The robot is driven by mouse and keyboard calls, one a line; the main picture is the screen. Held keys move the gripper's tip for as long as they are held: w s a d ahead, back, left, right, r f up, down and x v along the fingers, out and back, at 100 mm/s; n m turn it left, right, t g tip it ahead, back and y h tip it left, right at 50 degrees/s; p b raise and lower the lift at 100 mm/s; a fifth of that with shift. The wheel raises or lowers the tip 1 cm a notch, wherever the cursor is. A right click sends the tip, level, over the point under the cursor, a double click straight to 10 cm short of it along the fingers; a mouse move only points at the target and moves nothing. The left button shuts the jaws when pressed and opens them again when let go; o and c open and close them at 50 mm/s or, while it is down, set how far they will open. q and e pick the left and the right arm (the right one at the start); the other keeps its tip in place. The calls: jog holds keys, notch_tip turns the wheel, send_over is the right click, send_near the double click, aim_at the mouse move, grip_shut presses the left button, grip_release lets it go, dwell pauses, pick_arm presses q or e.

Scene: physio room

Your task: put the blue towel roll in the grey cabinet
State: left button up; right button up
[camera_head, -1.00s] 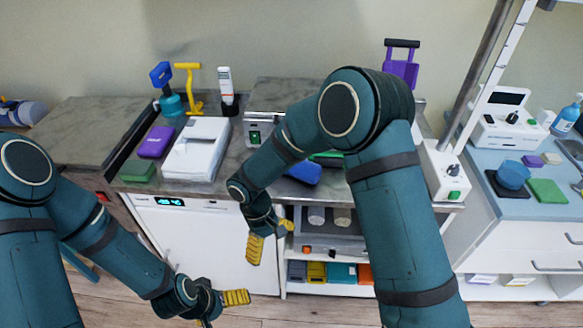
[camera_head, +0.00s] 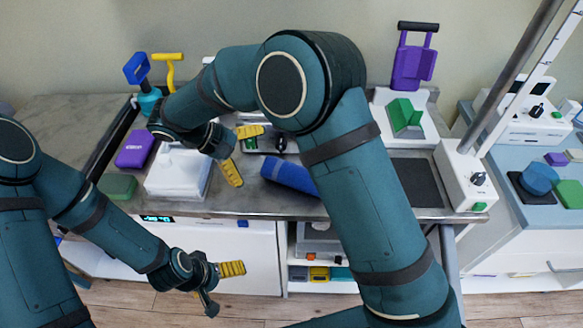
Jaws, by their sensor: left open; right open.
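The blue towel roll (camera_head: 290,175) lies on its side on the grey counter, partly hidden by my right arm. My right gripper (camera_head: 243,153) is open and empty above the counter, just left of the roll and apart from it. My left gripper (camera_head: 224,287) is open and empty, low in front of the counter. A pale cabinet front (camera_head: 245,258) with a small display shows below the counter, partly behind my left arm. I cannot tell whether this is the grey cabinet.
A white device (camera_head: 177,173), a purple block (camera_head: 135,149) and a green block (camera_head: 118,186) stand left on the counter (camera_head: 250,203). A dark pad (camera_head: 415,182) and a white control post (camera_head: 462,178) are at right. Open shelves (camera_head: 318,262) hold coloured boxes.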

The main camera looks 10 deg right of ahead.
aim_at(284, 172)
jog(key=x, duration=0.5)
jog(key=b+x, duration=0.1)
jog(key=x, duration=0.1)
jog(key=shift+s+d+f, duration=0.2)
jog(key=shift+s+d, duration=0.1)
jog(key=shift+s, duration=0.05)
jog(key=x, duration=0.3)
jog(key=b+x, duration=0.1)
jog(key=x, duration=0.1)
jog(key=shift+w, duration=0.25)
jog(key=c, duration=1.2)
jog(key=shift+o, duration=0.2)
notch_tip(284, 172, up, 17)
jog(key=p, duration=0.3)
jog(key=shift+f, duration=0.1)
jog(key=shift+d+r, duration=0.1)
jog(key=shift+r, duration=0.45)
